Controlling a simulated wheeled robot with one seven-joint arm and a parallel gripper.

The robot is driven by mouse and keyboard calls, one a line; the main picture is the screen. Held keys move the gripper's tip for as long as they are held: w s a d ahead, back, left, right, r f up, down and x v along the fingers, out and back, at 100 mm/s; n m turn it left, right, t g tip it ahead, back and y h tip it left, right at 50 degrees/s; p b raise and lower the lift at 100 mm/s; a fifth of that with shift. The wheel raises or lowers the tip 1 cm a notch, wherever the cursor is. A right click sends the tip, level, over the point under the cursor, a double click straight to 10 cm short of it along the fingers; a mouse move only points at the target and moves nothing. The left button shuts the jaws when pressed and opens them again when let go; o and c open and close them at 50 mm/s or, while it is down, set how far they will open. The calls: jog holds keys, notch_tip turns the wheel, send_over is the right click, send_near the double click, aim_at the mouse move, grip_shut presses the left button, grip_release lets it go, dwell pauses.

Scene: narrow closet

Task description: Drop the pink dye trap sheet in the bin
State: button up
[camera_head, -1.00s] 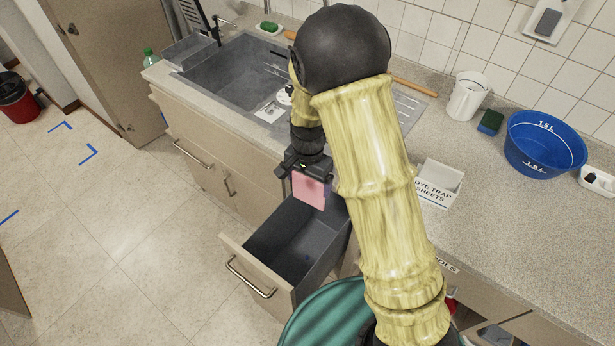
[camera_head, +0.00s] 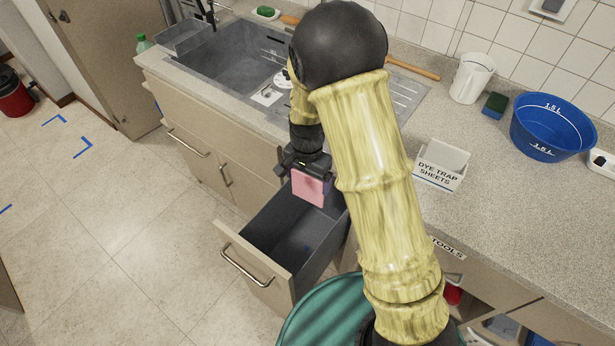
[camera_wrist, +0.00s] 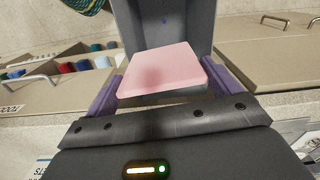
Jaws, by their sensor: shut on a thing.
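The pink dye trap sheet (camera_head: 309,187) hangs flat from my gripper (camera_head: 306,166), over the open drawer (camera_head: 290,240). In the wrist view the sheet (camera_wrist: 165,70) sits between the purple fingers of my gripper (camera_wrist: 163,88), with a darker smudge on it. The gripper is shut on the sheet. A red and black bin (camera_head: 14,96) stands on the floor at the far left, well away from my gripper and cut by the picture edge. The white box labelled "DYE TRAP SHEETS" (camera_head: 437,172) stands on the counter.
The open drawer's front (camera_head: 252,262) sticks out into the room. The sink (camera_head: 225,62) lies behind my arm. A white jug (camera_head: 471,78), a sponge (camera_head: 494,105) and a blue basin (camera_head: 553,130) stand on the counter. The floor (camera_head: 80,220) at left is clear, with blue tape marks.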

jog(key=o, duration=0.9)
jog(key=shift+r, duration=0.15)
notch_tip(320, 180, up, 17)
jog(key=shift+r, duration=0.1)
dwell(0.5)
jog(key=s+d+n+t, duration=0.1)
jog(key=s+d+n, duration=0.1)
jog(key=s+d, duration=0.2)
jog(key=s+d+f+n+p, duration=0.1)
jog(key=s+d+n, duration=0.1)
jog(key=s+d, duration=0.2)
jog(key=s+d+f+n+t+p, duration=0.1)
jog(key=s+d+n, duration=0.1)
jog(key=s+d, duration=0.2)
jog(key=shift+s+d+f+t, duration=0.1)
jog(key=shift+d+t, duration=0.05)
jog(key=shift+d, duration=0.25)
jog(key=shift+s+d+f+t, duration=0.1)
jog(key=shift+d+t, duration=0.05)
jog(key=shift+d, duration=0.25)
